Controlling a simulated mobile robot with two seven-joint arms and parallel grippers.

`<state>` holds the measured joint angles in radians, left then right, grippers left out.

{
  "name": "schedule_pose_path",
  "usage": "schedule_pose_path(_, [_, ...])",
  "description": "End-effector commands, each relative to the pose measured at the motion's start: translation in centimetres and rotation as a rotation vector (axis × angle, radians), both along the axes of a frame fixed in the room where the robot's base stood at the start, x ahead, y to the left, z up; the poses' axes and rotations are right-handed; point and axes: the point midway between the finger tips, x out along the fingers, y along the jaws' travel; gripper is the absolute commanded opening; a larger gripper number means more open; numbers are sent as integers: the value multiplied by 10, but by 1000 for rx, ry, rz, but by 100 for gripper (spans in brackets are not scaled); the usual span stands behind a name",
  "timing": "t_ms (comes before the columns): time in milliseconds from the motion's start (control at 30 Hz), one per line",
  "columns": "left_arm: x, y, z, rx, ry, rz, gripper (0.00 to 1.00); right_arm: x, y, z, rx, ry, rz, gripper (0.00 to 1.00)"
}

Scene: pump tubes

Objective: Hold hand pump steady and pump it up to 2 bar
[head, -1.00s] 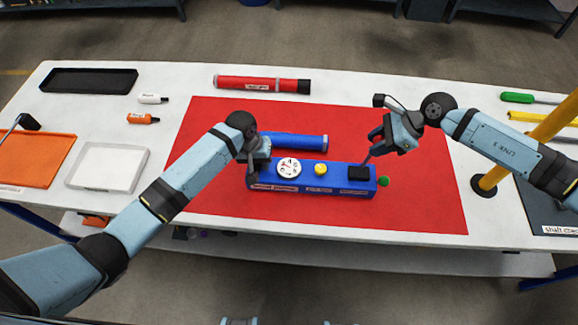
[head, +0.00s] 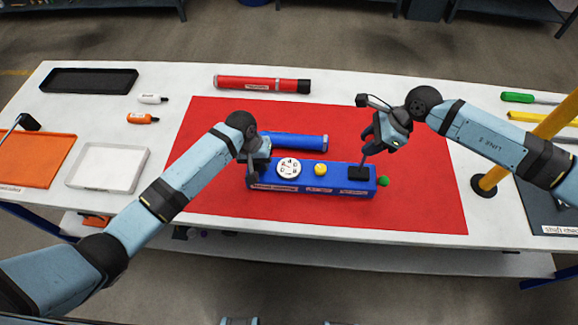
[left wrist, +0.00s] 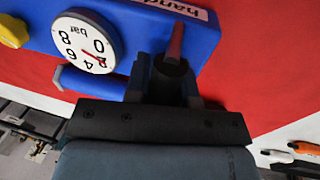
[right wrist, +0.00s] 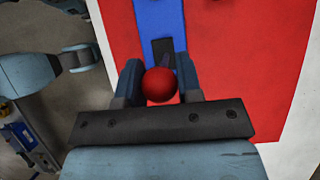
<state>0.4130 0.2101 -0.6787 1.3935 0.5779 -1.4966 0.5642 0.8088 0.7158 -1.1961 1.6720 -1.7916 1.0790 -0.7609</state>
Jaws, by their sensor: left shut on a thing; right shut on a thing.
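The hand pump (head: 329,176) is a long blue box on the red mat. It has a white dial (head: 289,168), a yellow knob (head: 321,169) and a black block with a lever (head: 364,163). My left gripper (head: 253,171) is shut at the pump's left end; the left wrist view shows a reddish bar (left wrist: 175,42) between its fingers. My right gripper (head: 374,142) is shut on the lever, whose red ball (right wrist: 160,85) shows between the fingers. In the left wrist view the dial's red needle (left wrist: 97,58) sits between 0 and 4; its exact reading is unclear.
A blue cylinder (head: 297,141) lies just behind the pump. A red cylinder (head: 255,84) lies at the back of the table. A green knob (head: 383,181) is at the pump's right end. A yellow post (head: 538,138) stands at right. The mat's front (head: 310,217) is clear.

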Motion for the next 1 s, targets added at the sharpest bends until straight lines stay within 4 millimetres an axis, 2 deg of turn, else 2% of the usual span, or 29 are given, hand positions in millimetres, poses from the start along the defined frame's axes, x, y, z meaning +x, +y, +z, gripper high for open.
schedule_pose_path(300, [-1, 1, -1, 2, 2, 1, 0, 2, 17, 1, -110, 1, 2, 10])
schedule_pose_path(1000, [-1, 0, -1, 1, 2, 1, 0, 2, 26, -2, -192, 5, 0, 10])
